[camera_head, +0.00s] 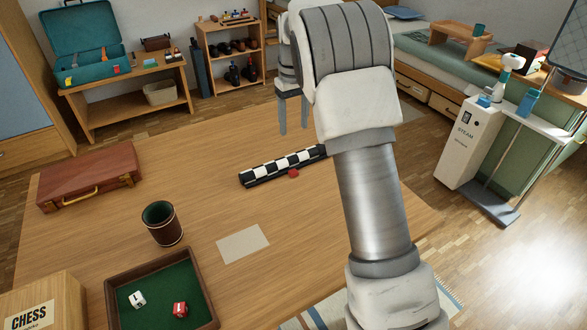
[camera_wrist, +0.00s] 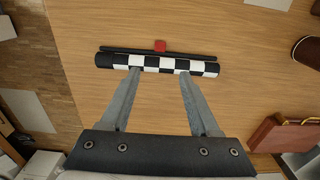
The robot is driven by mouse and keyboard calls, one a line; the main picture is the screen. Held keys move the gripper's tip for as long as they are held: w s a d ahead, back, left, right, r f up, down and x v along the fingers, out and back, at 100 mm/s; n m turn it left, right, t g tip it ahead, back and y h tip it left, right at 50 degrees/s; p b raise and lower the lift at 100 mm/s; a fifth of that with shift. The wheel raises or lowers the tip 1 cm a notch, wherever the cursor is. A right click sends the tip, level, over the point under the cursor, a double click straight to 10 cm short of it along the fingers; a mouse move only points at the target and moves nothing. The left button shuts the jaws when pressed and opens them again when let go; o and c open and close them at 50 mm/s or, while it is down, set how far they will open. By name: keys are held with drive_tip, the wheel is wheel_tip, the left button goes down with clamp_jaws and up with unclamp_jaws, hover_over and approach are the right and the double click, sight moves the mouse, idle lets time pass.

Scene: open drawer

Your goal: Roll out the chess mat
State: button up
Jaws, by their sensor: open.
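The rolled-up chess mat (camera_head: 275,168) lies on the wooden table as a black-and-white checkered roll, with its right end hidden behind my arm in the head view. In the wrist view the whole roll (camera_wrist: 148,64) shows, with a dark strip along its far side. A small red piece (camera_head: 293,173) touches or sits close to that strip; it also shows in the wrist view (camera_wrist: 160,46). My gripper (camera_wrist: 158,72) is open, its two fingertips spread along the near side of the roll. The fingertips appear at or just above the roll; I cannot tell whether they touch it.
The table (camera_head: 200,195) also holds a brown case (camera_head: 90,178), a leather cup (camera_head: 161,224), a cream card (camera_head: 242,244), a green-lined dice tray (camera_head: 205,290) and a wooden chess box (camera_head: 50,300). Bare wood surrounds the roll.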

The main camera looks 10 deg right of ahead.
sight(294, 172)
wheel_tip(294, 172, down, 15)
drive_tip(key=b, duration=0.3)
drive_tip(key=shift+f+b, duration=0.2)
drive_tip(key=shift+b, duration=0.2)
clamp_jaws()
idle(1.1)
